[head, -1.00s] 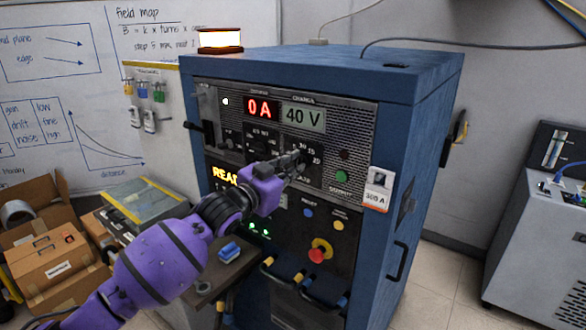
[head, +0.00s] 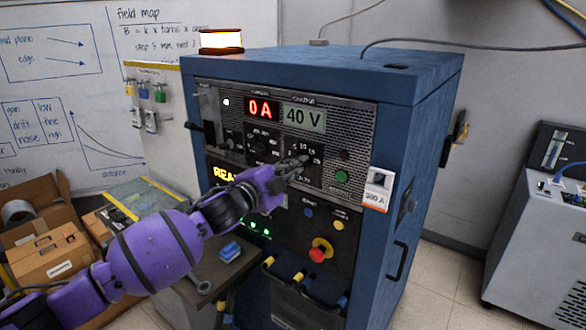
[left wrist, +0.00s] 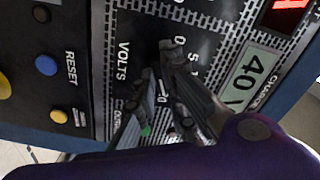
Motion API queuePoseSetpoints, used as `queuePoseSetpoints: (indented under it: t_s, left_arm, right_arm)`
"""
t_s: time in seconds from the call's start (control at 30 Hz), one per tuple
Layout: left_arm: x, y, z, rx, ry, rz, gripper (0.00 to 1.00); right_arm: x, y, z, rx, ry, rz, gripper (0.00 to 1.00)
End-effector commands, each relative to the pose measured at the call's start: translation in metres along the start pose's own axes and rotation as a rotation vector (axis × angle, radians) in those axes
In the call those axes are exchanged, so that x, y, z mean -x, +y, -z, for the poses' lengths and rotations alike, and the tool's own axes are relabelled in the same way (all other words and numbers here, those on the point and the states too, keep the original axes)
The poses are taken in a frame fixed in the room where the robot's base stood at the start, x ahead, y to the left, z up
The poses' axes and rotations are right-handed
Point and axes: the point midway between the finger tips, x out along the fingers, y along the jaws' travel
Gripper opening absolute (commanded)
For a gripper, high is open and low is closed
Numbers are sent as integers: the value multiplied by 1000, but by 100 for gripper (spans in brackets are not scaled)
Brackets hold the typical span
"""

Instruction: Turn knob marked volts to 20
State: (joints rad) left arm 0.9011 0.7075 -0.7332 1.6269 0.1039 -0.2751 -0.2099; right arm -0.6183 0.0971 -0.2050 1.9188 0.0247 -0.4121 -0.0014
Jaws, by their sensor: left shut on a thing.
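The volts knob is a dark dial on the black panel right of centre on the blue cabinet (head: 425,160). It is mostly hidden behind my left gripper (head: 306,160), whose fingers are shut on it. In the left wrist view the fingers of the left gripper (left wrist: 165,75) lie over the dial beside the VOLTS label (left wrist: 122,62). White scale numbers show around them, but the knob's pointer cannot be read. Above the dial, the charge display (head: 303,118) reads 40 V. The red display (head: 263,108) reads 0 A. My right gripper is not in view.
A green button (head: 342,176) sits close right of the dial. A red knob on yellow (head: 319,251), a blue button (head: 308,212) and a yellow button (head: 339,225) lie below. A small shelf (head: 215,272) juts out at lower left.

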Motion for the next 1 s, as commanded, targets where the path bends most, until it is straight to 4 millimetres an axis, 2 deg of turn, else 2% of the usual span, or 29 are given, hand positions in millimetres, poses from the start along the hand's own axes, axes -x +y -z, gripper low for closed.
queuePoseSetpoints:
  t_s: [0.3,0.87,0.9,1.0]
  left_arm:
    - [0,0,0,-123,0,0,0]
    - [0,-1,0,-150,-1,0,0]
    - [0,-1,0,-150,-1,0,15]
    - [0,-1,0,-149,-1,0,29]
  right_arm:
    - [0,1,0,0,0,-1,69]
    - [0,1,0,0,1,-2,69]
    - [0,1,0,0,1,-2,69]
    - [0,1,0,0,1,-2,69]
